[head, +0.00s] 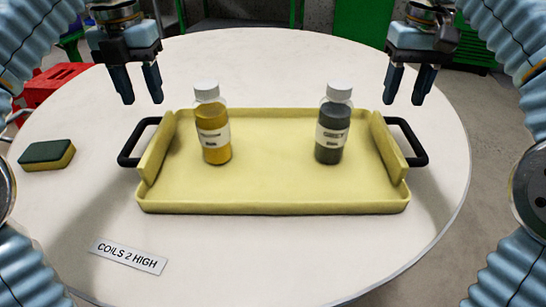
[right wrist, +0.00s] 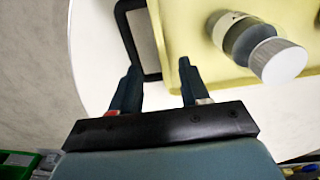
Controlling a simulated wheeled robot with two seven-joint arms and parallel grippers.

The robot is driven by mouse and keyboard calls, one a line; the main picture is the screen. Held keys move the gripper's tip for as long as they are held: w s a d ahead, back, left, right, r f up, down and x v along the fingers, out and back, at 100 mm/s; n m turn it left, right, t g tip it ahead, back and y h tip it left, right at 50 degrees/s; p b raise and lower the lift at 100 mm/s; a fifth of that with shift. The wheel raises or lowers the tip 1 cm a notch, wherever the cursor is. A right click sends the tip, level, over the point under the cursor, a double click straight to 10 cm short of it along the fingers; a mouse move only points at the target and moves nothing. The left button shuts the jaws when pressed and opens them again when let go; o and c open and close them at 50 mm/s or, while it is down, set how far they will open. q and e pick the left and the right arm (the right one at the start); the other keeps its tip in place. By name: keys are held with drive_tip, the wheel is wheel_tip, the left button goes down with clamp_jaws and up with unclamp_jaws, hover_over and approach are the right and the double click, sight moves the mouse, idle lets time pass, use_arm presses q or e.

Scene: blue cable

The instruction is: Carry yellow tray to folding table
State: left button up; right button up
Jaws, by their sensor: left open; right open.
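The yellow tray (head: 270,190) sits on a round white table, with a black handle at each end. Its left handle (head: 128,150) and right handle (head: 420,150) are free. Two white-capped bottles stand upright in the tray: one with yellow contents (head: 213,130) on the left, one with dark grey contents (head: 332,130) on the right. My left gripper (head: 138,88) is open and empty, above and apart from the left handle. My right gripper (head: 409,88) is open and empty above the right handle; the right wrist view shows this handle (right wrist: 150,75) just beyond the fingertips. No folding table is identifiable.
A green and yellow sponge (head: 47,155) lies on the white table (head: 230,260) at the left. A label reading "COILS 2 HIGH" (head: 127,256) lies at the front left. A red object (head: 55,84) and green furniture (head: 362,30) stand beyond the table edge.

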drive_tip(key=shift+s+a+r, duration=0.1)
drive_tip(key=shift+r, duration=0.95)
